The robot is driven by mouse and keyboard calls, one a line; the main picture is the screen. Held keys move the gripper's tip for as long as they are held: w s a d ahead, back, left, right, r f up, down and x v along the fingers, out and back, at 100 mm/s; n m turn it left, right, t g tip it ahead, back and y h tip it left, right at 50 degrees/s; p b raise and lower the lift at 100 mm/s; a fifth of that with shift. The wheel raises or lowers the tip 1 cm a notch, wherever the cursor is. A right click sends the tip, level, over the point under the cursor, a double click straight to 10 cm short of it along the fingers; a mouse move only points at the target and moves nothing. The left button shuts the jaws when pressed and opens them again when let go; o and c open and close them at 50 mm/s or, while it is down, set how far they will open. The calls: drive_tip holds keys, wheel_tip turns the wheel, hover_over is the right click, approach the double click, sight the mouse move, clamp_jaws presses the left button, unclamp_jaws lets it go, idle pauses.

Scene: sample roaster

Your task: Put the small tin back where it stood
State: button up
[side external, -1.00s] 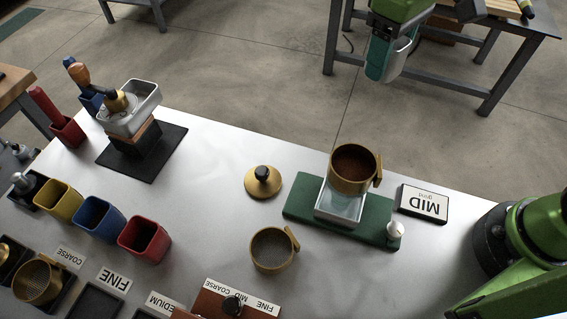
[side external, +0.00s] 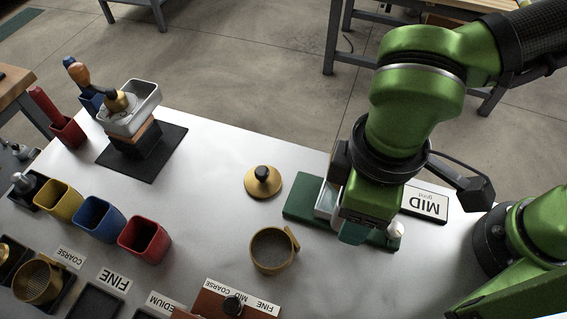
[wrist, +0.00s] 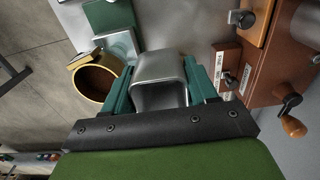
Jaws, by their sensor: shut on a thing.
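The small tin (wrist: 158,68) is a silver, box-shaped vessel. In the wrist view it sits between the two teal fingers of my gripper (wrist: 160,85), which is shut on it. In the side view my gripper (side external: 355,228) hangs over the green base (side external: 300,192), and the arm hides the tin. A brass ring-shaped cup (wrist: 75,92) with dark contents shows left of the tin in the wrist view, beside a pale tray (wrist: 122,45). I cannot tell whether the tin touches anything below.
Yellow, blue and red cups (side external: 145,238) stand at left. Clear tabletop lies around the middle left.

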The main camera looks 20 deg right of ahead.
sight(335, 257)
wheel_tip(335, 257, down, 16)
drive_tip(key=shift+f, duration=0.2)
idle(0.4)
drive_tip(key=o, duration=0.9)
drive_tip(key=shift+f, duration=0.15)
wheel_tip(335, 257, up, 12)
drive_tip(key=shift+f, duration=0.1)
drive_tip(key=shift+r, duration=0.3)
